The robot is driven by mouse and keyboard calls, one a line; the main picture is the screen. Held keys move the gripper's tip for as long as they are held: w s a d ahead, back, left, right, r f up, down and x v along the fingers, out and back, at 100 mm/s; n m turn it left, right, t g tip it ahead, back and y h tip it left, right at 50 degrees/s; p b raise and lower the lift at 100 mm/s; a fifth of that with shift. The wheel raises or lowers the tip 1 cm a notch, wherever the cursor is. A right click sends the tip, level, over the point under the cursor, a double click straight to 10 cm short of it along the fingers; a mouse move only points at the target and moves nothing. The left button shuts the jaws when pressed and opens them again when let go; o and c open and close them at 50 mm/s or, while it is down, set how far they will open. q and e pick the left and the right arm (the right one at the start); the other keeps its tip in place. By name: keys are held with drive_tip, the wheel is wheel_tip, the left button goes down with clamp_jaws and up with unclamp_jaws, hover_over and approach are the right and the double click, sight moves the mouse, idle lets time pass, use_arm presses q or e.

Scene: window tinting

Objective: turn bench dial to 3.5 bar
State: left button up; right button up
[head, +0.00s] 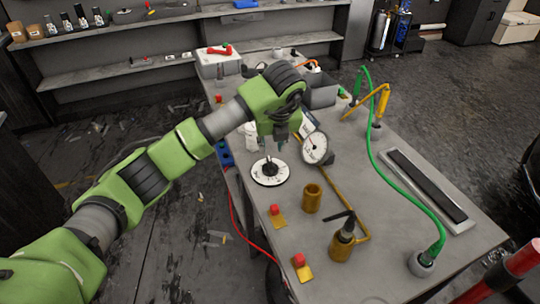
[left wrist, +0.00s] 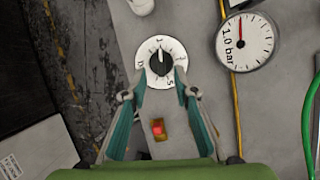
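The bench dial (head: 269,172) is a white disc with numbers around its edge and a black knob (left wrist: 160,62) in the middle. It lies flat on the bench's left side. In the left wrist view the knob's pointer faces up, near the 1. My left gripper (head: 280,143) is above the dial, pointing down. In the left wrist view my left gripper (left wrist: 161,82) has its fingers apart, with tips over the near part of the dial and nothing between them. The round pressure gauge (head: 315,148) stands beside the dial; it reads 1.0 bar in the wrist view (left wrist: 246,42). My right gripper is not in view.
Red buttons on yellow plates (head: 277,215) and brass cylinders (head: 311,198) stand on the bench near the dial. A green hose (head: 375,130) arches across the bench's right side. Grey bins (head: 318,92) are behind the gauge. A dark strip tray (head: 428,187) lies right.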

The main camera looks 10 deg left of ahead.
sight(270, 159)
use_arm(q)
drive_tip(key=p+x, duration=0.1)
drive_tip(key=x, duration=0.7)
drive_tip(key=shift+d+f+p, duration=0.1)
drive_tip(key=shift+f+p, duration=0.2)
drive_tip(key=shift+p, duration=0.05)
clamp_jaws()
